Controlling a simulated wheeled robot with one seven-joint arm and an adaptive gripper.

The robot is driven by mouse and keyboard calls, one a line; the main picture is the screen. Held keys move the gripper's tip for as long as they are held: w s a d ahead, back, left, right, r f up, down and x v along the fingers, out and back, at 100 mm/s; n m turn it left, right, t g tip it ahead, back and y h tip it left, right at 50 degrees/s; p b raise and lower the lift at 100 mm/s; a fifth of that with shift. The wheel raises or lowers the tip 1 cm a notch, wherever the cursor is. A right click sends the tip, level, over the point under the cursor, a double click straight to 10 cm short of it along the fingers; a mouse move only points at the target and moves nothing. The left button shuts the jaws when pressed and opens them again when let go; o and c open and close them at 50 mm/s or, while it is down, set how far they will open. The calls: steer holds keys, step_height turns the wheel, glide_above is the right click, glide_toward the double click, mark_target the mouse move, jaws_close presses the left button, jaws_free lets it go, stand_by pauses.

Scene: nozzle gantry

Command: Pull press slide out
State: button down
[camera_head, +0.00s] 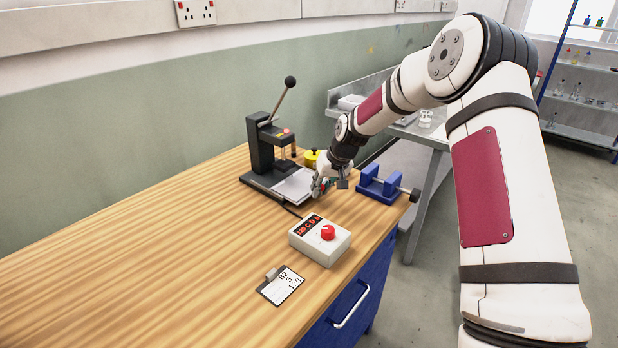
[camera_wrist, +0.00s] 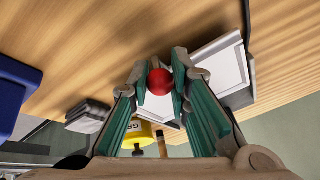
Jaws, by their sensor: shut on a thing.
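The black press (camera_head: 262,155) stands on the wooden bench, with its lever tilted up. Its pale flat slide (camera_head: 293,187) lies low at the press base and sticks out to the right, towards my gripper (camera_head: 322,186). In the wrist view the slide (camera_wrist: 228,68) shows as a white plate with a grey rim, behind the fingers. A red ball knob (camera_wrist: 160,81) sits between my green-padded fingertips (camera_wrist: 160,84), which are shut on it. The joint between knob and slide is hidden by the fingers.
A blue vise (camera_head: 378,186) stands close right of my gripper. A yellow pot (camera_head: 311,158) is behind it. A control box with a red dial (camera_head: 320,240) and a clipboard card (camera_head: 281,286) lie in front. The left bench top is clear.

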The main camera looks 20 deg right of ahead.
steer(key=s+d+p, duration=0.1)
steer(key=s, duration=0.1)
steer(key=s+d+p, duration=0.1)
steer(key=s+d, duration=0.1)
steer(key=s+d+p, duration=0.1)
steer(key=s+d, duration=0.1)
steer(key=s, duration=0.1)
steer(key=c, duration=1.5)
jaws_free()
steer(key=shift+o, duration=0.2)
steer(key=shift+r, duration=0.15)
steer(key=v, duration=1.1)
steer(key=shift+s+r, duration=0.15)
steer(key=shift+r, duration=0.2)
steer(key=shift+d, duration=0.2)
